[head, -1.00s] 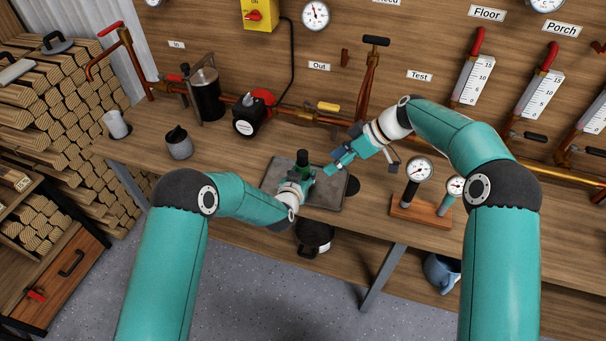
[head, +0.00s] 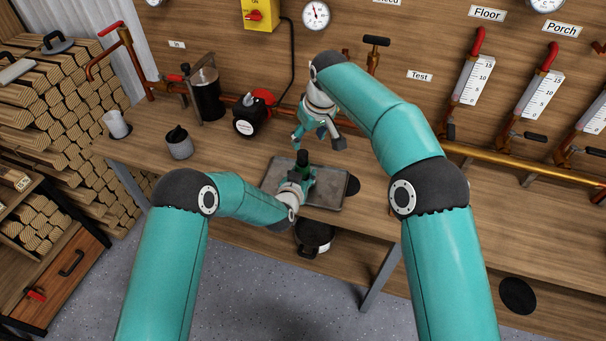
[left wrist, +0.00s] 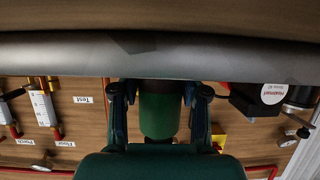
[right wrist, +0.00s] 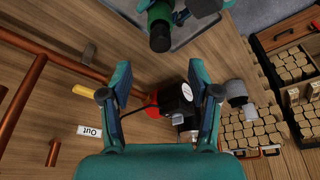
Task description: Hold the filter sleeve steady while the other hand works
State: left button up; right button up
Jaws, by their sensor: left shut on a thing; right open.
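The filter sleeve, a green cylinder with a dark top (head: 303,158), stands upright over the grey tray (head: 333,201) on the bench. My left gripper (head: 304,174) is shut on it from the front. In the left wrist view the green sleeve (left wrist: 158,112) sits between the two fingers. My right gripper (head: 308,137) is open and empty, above and behind the sleeve, pointing down. In the right wrist view the sleeve (right wrist: 159,22) is beyond the open fingers (right wrist: 160,78), apart from them.
A black and red pump (head: 248,118) stands left of my right gripper, with a copper pipe along the wall. A dark cylinder (head: 207,97) and a grey pot (head: 179,145) are farther left.

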aim_at(304, 154)
jog(key=x, duration=1)
jog(key=shift+f, duration=0.15)
grip_shut()
